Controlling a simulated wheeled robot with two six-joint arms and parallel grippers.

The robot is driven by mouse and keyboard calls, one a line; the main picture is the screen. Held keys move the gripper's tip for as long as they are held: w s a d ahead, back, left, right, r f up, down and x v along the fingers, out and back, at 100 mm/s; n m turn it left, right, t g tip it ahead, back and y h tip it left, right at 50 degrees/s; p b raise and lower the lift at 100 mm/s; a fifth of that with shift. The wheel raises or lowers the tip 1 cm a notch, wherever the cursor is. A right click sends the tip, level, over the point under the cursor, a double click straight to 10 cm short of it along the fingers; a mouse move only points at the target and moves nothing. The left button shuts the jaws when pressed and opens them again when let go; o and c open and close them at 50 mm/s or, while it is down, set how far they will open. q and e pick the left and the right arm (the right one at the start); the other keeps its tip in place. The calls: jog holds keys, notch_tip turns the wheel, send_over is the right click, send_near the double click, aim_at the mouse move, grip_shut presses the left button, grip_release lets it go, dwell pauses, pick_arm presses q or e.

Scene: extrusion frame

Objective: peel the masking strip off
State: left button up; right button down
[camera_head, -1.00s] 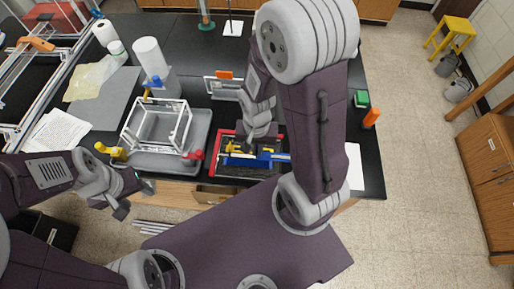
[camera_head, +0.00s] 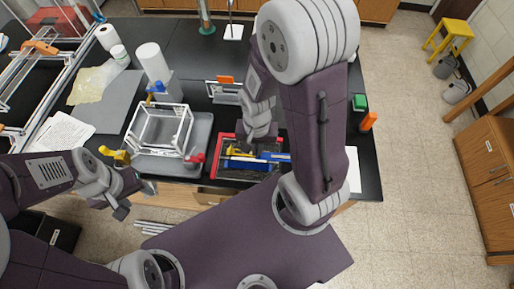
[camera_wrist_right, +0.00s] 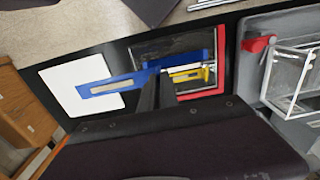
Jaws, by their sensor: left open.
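My right gripper (camera_wrist_right: 155,90) is over the red-rimmed tray (camera_wrist_right: 222,62), its dark fingers close together. A blue bar with a tan slot (camera_wrist_right: 112,85) runs from between these fingers out past the tray's edge; it looks gripped, though the contact is partly hidden. A second blue bar (camera_wrist_right: 190,60) and a yellow piece (camera_wrist_right: 190,74) lie at the tray. In the head view, my right arm partly covers the tray (camera_head: 216,148). My left gripper (camera_head: 120,208) is open and empty, in front of the table edge. I cannot make out a separate masking strip.
A white wire-like frame (camera_head: 160,130) stands on a grey tray (camera_head: 203,130) left of the red tray, with yellow and red clamps beside it. A white sheet (camera_head: 353,168) lies to the right. A paper towel roll (camera_head: 152,62) stands farther back.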

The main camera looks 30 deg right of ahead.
notch_tip(320, 180, up, 6)
jog(key=p, duration=0.5)
jog(key=shift+r, duration=0.1)
